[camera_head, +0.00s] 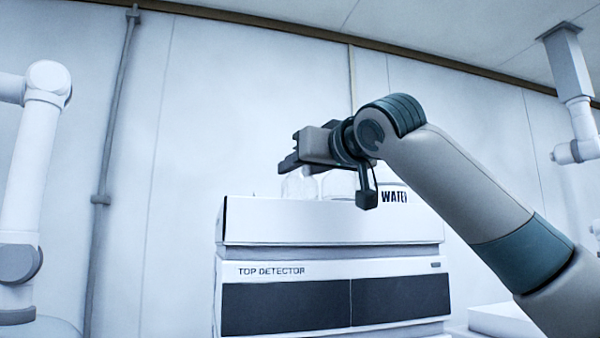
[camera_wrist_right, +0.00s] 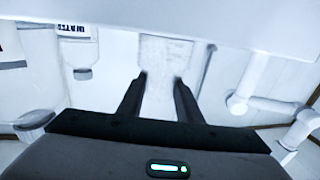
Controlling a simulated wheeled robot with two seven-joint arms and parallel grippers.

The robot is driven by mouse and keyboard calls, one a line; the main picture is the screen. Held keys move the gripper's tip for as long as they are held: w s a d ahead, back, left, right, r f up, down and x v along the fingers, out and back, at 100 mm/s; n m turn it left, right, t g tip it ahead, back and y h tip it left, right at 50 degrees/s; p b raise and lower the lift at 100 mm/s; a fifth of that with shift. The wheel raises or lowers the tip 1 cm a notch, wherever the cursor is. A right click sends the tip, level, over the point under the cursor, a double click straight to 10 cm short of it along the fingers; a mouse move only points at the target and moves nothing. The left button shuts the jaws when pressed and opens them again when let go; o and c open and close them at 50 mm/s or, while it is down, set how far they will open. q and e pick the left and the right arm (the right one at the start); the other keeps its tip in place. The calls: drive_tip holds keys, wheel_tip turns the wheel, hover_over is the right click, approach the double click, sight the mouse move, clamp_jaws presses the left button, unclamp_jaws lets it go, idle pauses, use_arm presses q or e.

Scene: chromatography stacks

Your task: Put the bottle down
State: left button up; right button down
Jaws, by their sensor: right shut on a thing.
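My right gripper (camera_head: 290,160) is above the top of the instrument stack, its fingers shut on a clear bottle (camera_head: 299,186). In the wrist view the pale, see-through bottle (camera_wrist_right: 160,75) stands between the two dark fingers (camera_wrist_right: 157,88). In the head view the bottle looks upright, with its lower end at the upper edge of the white top tray (camera_head: 330,233). The tray's front wall may hide its base, so I cannot tell whether it touches down. My left gripper is not in view.
Another clear bottle (camera_head: 338,186) and a bottle labelled WATER (camera_head: 394,197) stand to the right on the stack. The TOP DETECTOR unit (camera_head: 300,269) is below the tray. White jointed arms stand at the left (camera_head: 38,140) and hang at the right (camera_head: 580,120).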

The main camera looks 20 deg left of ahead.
drive_tip(key=shift+w+f, duration=0.1)
drive_tip(key=shift+f, duration=0.35)
drive_tip(key=shift+f, duration=0.15)
drive_tip(key=c, duration=1.3)
unclamp_jaws()
